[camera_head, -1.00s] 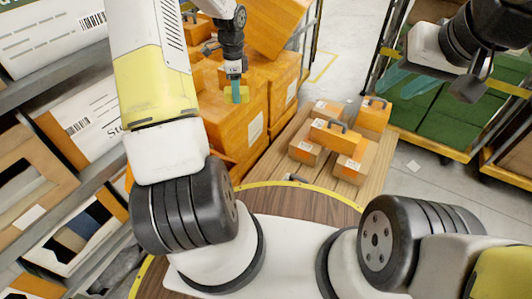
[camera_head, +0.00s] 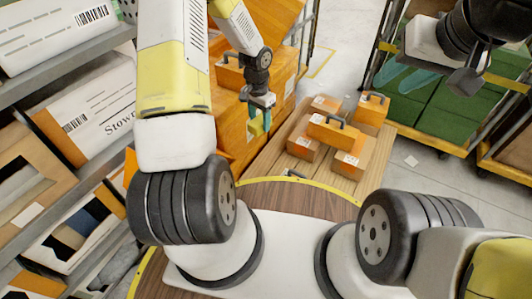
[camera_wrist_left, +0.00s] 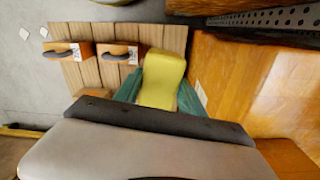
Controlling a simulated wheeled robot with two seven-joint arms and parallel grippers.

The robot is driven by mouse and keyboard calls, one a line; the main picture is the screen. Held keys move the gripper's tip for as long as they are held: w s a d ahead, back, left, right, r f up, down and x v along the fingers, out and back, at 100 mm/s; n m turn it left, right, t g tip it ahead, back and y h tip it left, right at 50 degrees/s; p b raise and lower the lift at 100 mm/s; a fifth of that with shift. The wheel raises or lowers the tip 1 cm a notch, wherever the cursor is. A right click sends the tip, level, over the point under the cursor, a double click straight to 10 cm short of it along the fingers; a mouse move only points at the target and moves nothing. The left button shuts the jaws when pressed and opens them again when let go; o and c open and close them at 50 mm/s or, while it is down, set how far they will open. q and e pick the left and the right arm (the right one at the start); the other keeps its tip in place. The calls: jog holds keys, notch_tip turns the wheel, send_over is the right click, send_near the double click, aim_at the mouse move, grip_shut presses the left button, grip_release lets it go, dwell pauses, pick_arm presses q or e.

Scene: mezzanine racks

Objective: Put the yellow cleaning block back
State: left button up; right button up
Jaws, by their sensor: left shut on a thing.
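The yellow cleaning block (camera_head: 254,129) is between the teal fingers of my left gripper (camera_head: 260,117). My left gripper is shut on it and holds it up beside the orange boxes, at the left edge of the wooden pallet in the head view. In the left wrist view the block (camera_wrist_left: 163,76) sticks out beyond the fingers, with a wider far end; the fingers partly hide its near end. My right gripper (camera_head: 402,76) is at the upper right of the head view, empty, with its two teal fingers apart.
Orange boxes (camera_head: 235,135) stand beyond my left arm. A wooden pallet (camera_head: 262,163) carries several small orange cases with dark handles (camera_head: 333,133). Shelves with white cartons (camera_head: 85,115) line the left.

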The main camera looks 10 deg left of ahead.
pick_arm(q)
jog(key=f+m, duration=0.5)
jog(key=f, duration=0.5)
jog(key=f+m, duration=0.5)
jog(key=f, duration=0.5)
jog(key=w+f+m, duration=0.1)
jog(key=f+m, duration=0.5)
jog(key=f, duration=0.3)
jog(key=shift+w+a+f, duration=0.1)
jog(key=shift+a+f, duration=0.3)
jog(key=shift+f, duration=2.3)
jog(key=shift+f, duration=0.1)
jog(key=o, duration=1.2)
